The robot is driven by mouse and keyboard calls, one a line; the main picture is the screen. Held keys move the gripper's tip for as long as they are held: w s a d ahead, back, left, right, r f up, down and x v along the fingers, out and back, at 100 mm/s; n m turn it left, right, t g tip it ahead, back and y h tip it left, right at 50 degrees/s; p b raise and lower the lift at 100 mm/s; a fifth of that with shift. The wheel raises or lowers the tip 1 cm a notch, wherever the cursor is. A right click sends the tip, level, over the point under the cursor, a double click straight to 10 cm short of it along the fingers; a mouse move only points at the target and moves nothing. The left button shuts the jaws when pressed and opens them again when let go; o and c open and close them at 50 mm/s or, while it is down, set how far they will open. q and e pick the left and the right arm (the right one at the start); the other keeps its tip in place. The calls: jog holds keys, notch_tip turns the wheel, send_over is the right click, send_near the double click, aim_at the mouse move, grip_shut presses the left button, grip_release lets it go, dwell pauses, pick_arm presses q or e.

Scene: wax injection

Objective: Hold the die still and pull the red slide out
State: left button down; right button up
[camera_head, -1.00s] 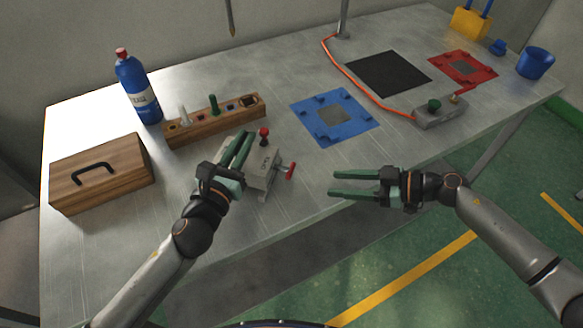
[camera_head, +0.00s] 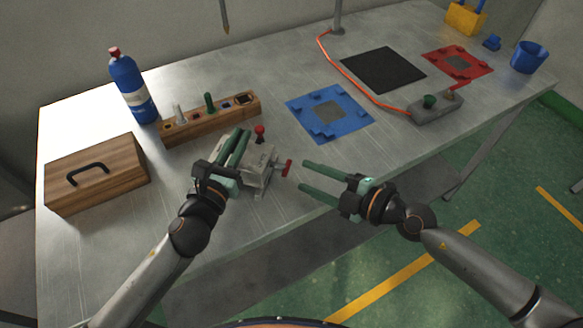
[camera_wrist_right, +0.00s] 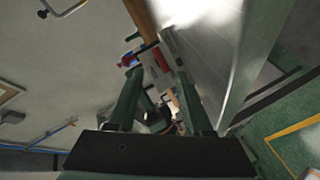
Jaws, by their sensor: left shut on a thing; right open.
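The die (camera_head: 259,163) is a grey metal block near the table's front edge, with a red-knobbed pin (camera_head: 260,132) standing on top. The red slide (camera_head: 284,169) sticks out of its right side with a red cross handle. My left gripper (camera_head: 240,140) is shut on the die from its left side, and its fingers hide part of it. My right gripper (camera_head: 304,176) is open and empty. Its fingertips point left at the red handle, a short gap to its right. The right wrist view shows the open fingers (camera_wrist_right: 157,80) with small, unclear red parts between and beyond them.
A wooden rack (camera_head: 212,120) with pegs stands behind the die. A wooden box (camera_head: 98,174) and a blue bottle (camera_head: 133,88) are at left. A blue fixture plate (camera_head: 355,128) lies to the right. A grey control box (camera_head: 437,108) stands farther right.

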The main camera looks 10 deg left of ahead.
aim_at(288, 169)
jog(key=x, duration=0.5)
jog(key=shift+w+a+f, duration=0.1)
jog(key=shift+w+a, duration=0.05)
jog(key=shift+a, duration=0.1)
grip_shut()
jog(key=shift+w+r, duration=0.15)
jog(key=shift+r, duration=0.15)
dwell(0.9)
